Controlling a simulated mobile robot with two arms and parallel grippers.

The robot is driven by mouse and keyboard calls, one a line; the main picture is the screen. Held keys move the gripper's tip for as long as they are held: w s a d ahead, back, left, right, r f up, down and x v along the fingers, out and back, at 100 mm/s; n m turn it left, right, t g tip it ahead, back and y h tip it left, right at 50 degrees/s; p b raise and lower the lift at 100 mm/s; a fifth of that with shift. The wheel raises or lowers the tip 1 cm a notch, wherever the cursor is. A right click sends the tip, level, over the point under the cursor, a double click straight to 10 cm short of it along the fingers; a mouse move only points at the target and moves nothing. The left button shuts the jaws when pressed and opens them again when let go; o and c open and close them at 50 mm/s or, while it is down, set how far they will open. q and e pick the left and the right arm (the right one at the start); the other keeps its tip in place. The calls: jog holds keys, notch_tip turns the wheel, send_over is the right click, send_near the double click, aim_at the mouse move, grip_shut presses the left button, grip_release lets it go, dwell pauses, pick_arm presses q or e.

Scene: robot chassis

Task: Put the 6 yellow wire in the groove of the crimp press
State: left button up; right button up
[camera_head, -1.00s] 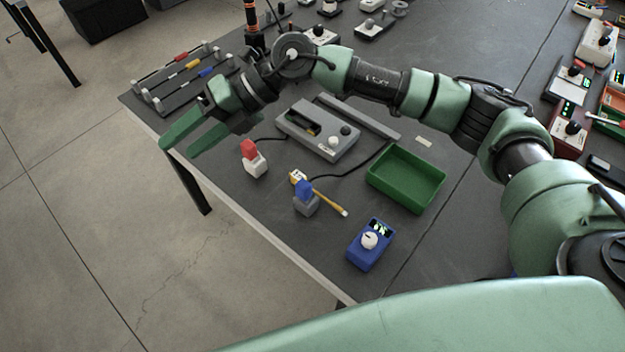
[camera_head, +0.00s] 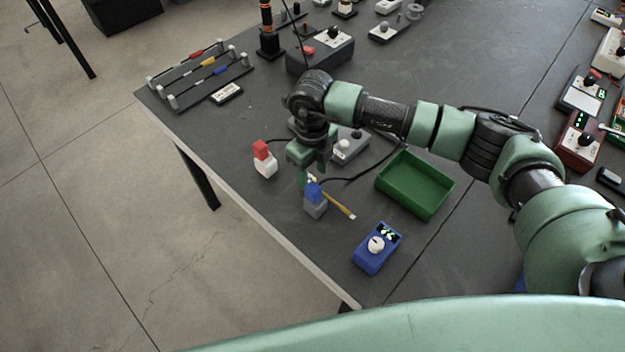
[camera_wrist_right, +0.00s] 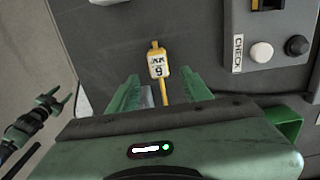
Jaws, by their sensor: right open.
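The yellow wire (camera_head: 341,207) lies on the table; its yellow tag marked 6 (camera_wrist_right: 159,66) shows in the right wrist view. My right gripper (camera_head: 303,178) points down over the tag end. In the right wrist view its two fingers (camera_wrist_right: 160,88) are apart, on either side of the wire, with nothing gripped. I cannot tell which device is the crimp press.
A blue-topped block (camera_head: 315,198) stands close beside the wire, and a red-topped block (camera_head: 264,160) is left of it. A wire rack (camera_head: 200,75) is at the far left.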

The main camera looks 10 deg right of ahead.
jog(key=shift+f, duration=0.95)
jog(key=shift+c, duration=0.3)
grip_shut()
